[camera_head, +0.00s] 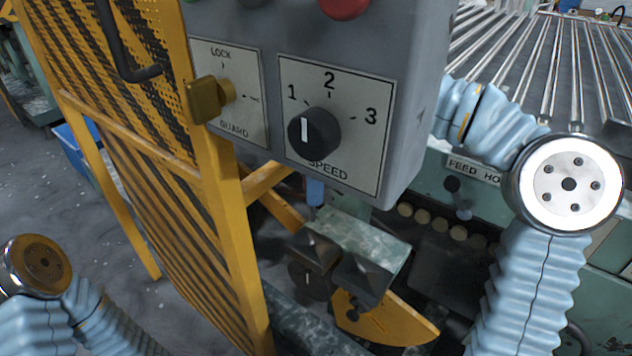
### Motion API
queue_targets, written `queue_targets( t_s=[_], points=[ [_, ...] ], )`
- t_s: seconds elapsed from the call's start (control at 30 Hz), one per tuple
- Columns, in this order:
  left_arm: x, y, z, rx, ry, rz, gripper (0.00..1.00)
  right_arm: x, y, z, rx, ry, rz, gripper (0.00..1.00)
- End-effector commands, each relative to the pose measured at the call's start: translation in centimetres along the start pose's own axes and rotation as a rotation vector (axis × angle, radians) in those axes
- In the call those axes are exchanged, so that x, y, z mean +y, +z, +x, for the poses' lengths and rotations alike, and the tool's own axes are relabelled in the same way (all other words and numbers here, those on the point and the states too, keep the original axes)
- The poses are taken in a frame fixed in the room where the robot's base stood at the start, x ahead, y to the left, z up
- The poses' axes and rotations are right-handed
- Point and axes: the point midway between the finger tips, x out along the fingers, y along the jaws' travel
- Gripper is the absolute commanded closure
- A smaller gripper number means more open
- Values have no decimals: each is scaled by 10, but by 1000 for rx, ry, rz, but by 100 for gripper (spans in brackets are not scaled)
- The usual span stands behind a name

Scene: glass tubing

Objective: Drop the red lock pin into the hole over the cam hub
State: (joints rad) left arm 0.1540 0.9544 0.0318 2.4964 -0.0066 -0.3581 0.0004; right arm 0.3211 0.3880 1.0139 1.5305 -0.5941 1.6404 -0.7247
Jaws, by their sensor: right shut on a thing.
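My right arm (565,250) comes in from the right, and its forearm (478,118) passes behind the grey control box. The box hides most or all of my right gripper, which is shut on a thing. No red lock pin shows, so what the jaws hold is hidden. Below the box, two dark tapered pieces (361,274) stand by a speckled green block (365,238); I cannot tell whether they belong to my gripper. A yellow curved plate (390,322) lies below them. I cannot make out the cam hub or its hole. My left arm (38,266) shows at lower left; its gripper is out of view.
The control box (410,150) carries a speed knob (314,132) and a brass guard lock (210,100), and blocks the upper middle. A yellow mesh guard (165,190) stands on the left. A roller bed (545,65) lies at the upper right. Grey floor (95,285) is open at left.

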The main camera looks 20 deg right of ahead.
Motion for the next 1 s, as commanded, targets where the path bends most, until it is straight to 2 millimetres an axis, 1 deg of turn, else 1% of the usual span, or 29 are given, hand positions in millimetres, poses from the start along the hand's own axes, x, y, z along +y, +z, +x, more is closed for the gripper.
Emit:
queue_targets(
  t_s=[0.2, 0.37, 0.73, 0.83, 1.0],
  points=[
    [0, 0, 0, 0, 0, 0, 28, 0, 0, 0, 1, 1, 1, 98],
    [-4, 0, 9, 1, -1, -1, 28, 0, 0, 12, 1, 0, 2, 98],
    [-14, 0, 33, 3, -3, -4, 28, 0, 0, 49, -1, 1, 3, 98],
    [-16, 0, 36, 4, -4, -5, 28, 0, 0, 56, 0, 1, 4, 98],
    [-16, 0, 37, 5, -4, -6, 28, 0, 0, 58, 0, 0, 4, 98]
  ],
)
